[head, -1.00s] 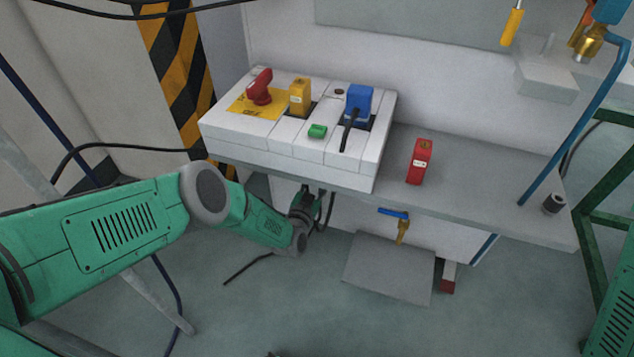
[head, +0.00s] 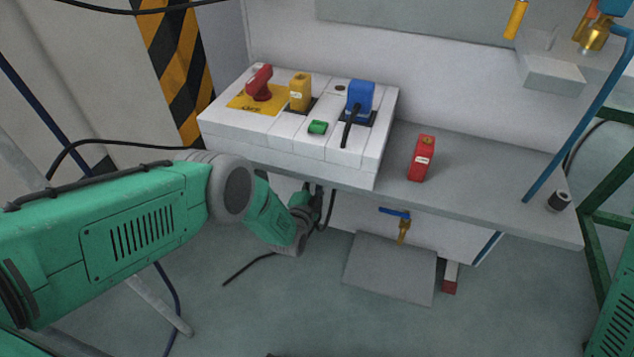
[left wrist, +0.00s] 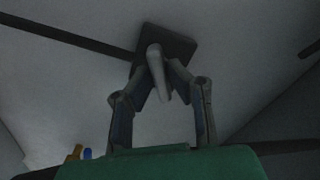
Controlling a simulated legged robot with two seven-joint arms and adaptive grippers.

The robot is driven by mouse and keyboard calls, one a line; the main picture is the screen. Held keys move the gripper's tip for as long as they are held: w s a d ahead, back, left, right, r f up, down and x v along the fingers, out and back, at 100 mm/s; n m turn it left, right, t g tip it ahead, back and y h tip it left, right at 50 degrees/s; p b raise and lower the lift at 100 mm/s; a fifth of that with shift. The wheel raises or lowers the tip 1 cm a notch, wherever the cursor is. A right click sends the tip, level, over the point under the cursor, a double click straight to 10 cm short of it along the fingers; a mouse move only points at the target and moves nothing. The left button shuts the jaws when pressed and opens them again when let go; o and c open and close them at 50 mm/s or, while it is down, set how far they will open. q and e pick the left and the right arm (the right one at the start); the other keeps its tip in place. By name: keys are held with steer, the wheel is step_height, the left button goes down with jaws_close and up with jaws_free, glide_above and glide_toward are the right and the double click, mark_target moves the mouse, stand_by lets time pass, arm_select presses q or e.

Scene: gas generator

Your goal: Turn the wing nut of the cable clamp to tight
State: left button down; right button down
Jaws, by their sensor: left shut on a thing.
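In the left wrist view a pale grey wing nut (left wrist: 154,60), seen as a slim lever, stands in front of a dark square cable clamp (left wrist: 180,46). A dark cable (left wrist: 70,34) runs to the clamp from the left. My left gripper (left wrist: 158,78) has its two fingers closed around the wing nut from both sides. In the head view my left gripper (head: 308,203) is under the front edge of the counter, below the white panel. The wing nut and clamp cannot be made out there. My right gripper is not in view.
Above my left gripper is the white switch panel (head: 235,135) with a red handle (head: 260,82), yellow plug (head: 300,92), green button (head: 317,127) and blue plug (head: 359,97). A red block (head: 421,160) stands on the grey counter (head: 485,190). A blue-handled valve (head: 402,222) is below.

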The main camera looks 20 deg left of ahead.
arm_select(q)
steer(key=shift+s+d+f+m+b, duration=0.15)
steer(key=shift+m+b, duration=0.35)
steer(key=shift+m, duration=1.15)
steer(key=shift+s+f+m+b, duration=0.1)
steer(key=shift+m+b, duration=0.35)
steer(key=shift+m, duration=1.2)
steer(key=c, duration=1.6)
jaws_free()
steer(key=shift+o, duration=0.2)
steer(key=shift+w+r, duration=0.1)
steer(key=s, duration=1.2)
steer(key=shift+a, duration=0.2)
